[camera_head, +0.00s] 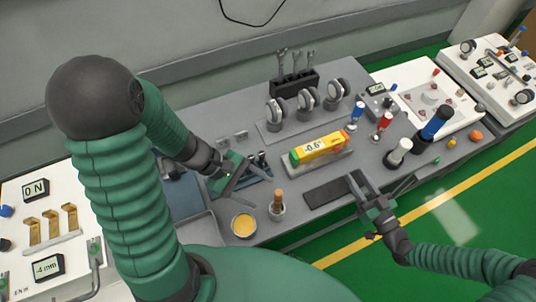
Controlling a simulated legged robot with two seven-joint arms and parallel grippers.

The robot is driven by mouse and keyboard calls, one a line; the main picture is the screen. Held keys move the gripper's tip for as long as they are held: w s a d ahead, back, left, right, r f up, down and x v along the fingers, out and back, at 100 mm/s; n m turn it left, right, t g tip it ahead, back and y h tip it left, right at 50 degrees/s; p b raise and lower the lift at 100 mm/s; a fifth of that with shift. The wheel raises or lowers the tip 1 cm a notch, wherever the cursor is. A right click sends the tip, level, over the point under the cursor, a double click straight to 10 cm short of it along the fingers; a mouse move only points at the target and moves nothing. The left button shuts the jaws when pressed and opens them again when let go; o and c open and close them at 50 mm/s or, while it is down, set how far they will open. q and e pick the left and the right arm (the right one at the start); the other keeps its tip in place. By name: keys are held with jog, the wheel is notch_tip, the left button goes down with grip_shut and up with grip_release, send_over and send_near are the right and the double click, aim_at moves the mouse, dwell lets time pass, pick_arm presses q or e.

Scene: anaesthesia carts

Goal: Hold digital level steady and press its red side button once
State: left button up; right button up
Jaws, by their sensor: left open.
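The digital level (318,148) is a yellow-orange bar with a display reading "-0.6°". The red side button cannot be told apart clearly at this size. My right gripper (380,184) looks open and empty. It is to the right of and nearer than the level, by the bench's front edge, not touching it.
A wooden-handled tool (278,198) in a cup and a yellow-filled round dish (243,225) stand in front. A dark flat pad (329,191) lies before the level.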

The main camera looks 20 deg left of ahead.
pick_arm(q)
jog(key=w+d+r+n+t+h, duration=0.1)
jog(key=w+n+t+h, duration=0.1)
jog(key=w+n+t, duration=0.45)
pick_arm(e)
jog(key=shift+s+r, duration=0.2)
jog(key=shift+s, duration=0.05)
jog(key=shift+w+a+f, duration=0.1)
pick_arm(q)
jog(key=n+t+y, duration=0.1)
jog(key=n+t, duration=0.1)
jog(key=n, duration=0.5)
send_near(310, 150)
jog(key=shift+g, duration=0.25)
jog(key=x, duration=0.7)
jog(key=a+x, duration=0.1)
jog(key=x, duration=0.3)
jog(key=shift+w+d+f, duration=0.15)
jog(key=shift+w+f, duration=0.2)
grip_shut()
pick_arm(e)
grip_shut()
